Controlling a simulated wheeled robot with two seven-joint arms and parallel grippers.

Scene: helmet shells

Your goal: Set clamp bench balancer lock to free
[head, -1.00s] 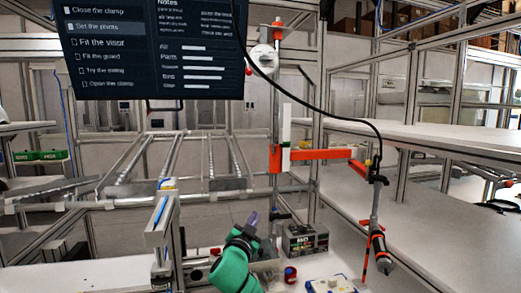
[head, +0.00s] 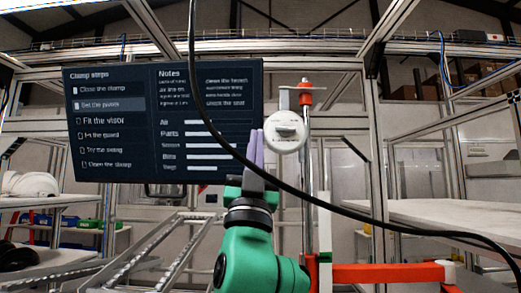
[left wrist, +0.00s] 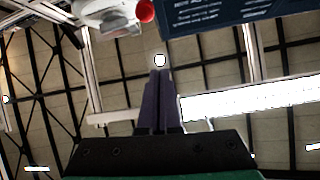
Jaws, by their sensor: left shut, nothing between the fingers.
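The balancer (head: 287,132) is a round white drum hung on the upright post. My left gripper (head: 257,132) is shut and empty, its purple fingers pointing up just left of the drum in the head view; I cannot tell the gap in depth. In the left wrist view the white balancer (left wrist: 103,14) shows at the top left, with a red ball knob (left wrist: 145,11) at its side. The shut fingers (left wrist: 160,73) point up below and right of the knob, apart from it in the picture. The knob is not seen in the head view, where my gripper covers that side.
A dark screen (head: 110,150) with a step list stands behind my gripper on the left. A black cable (head: 340,216) sweeps across the front to the right. A red clamp arm (head: 385,273) reaches right from the post. White shelves (head: 440,214) stand at the right.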

